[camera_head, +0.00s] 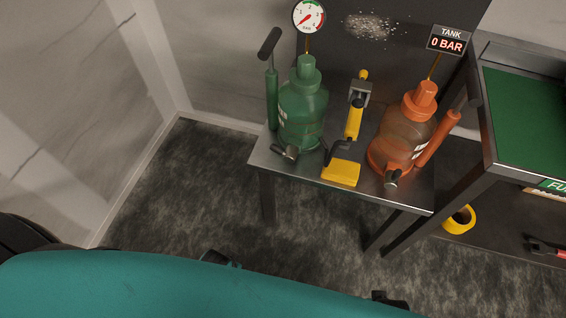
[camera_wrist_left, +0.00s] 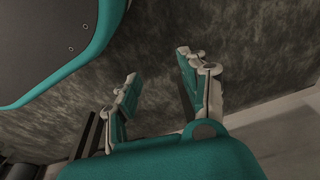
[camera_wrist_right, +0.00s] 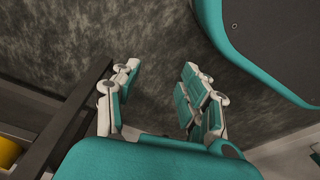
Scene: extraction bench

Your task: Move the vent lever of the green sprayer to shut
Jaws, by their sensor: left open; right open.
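The green sprayer (camera_head: 303,112) stands upright at the left end of a small metal table in the head view. A dark lever or valve (camera_head: 290,152) sits low on its front; its exact setting is too small to tell. A dial gauge (camera_head: 309,17) shows above the sprayer, and a green pump with a dark T-handle (camera_head: 270,43) is at its left. My left gripper (camera_wrist_left: 157,70) is open and empty over the floor in the left wrist view. My right gripper (camera_wrist_right: 160,75) is open and empty in the right wrist view. Neither gripper is near the sprayer.
An orange sprayer (camera_head: 404,137) stands at the right of the table (camera_head: 376,190). A yellow tool (camera_head: 350,135) stands between the sprayers. A green-topped bench (camera_head: 525,112) is at the right, with a yellow roll (camera_head: 460,219) beneath. The floor before the table is clear.

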